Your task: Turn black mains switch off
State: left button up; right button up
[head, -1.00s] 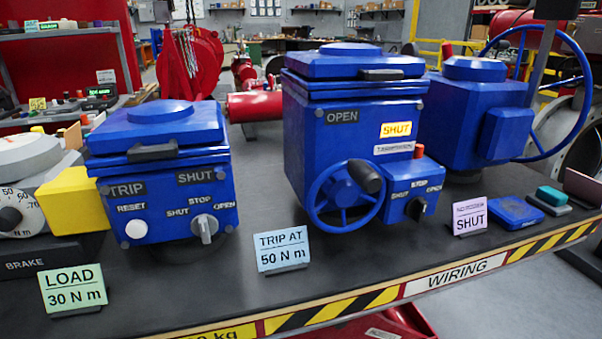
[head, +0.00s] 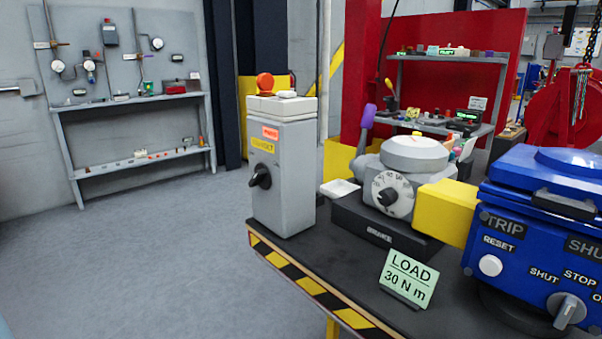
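A black rotary switch knob (head: 260,176) sits on the front of a tall grey box (head: 284,190) at the left end of the bench. The knob looks tilted from upright; its exact setting is too small to read. Above it are a yellow label (head: 263,145) and a small orange-red label (head: 271,132). An orange dome (head: 265,82) stands on top of the box beside white pieces. Neither of my grippers shows in the head view.
The bench (head: 345,290) has a striped front edge. Right of the grey box are a brake unit (head: 395,200) with a dial, a green LOAD card (head: 408,278) and a blue actuator (head: 540,240). Open grey floor (head: 130,260) lies to the left.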

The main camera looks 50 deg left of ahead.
aim_at(261, 178)
jog(key=u, duration=1.7)
jog(key=j, duration=0.15)
jog(key=i+z, duration=0.05)
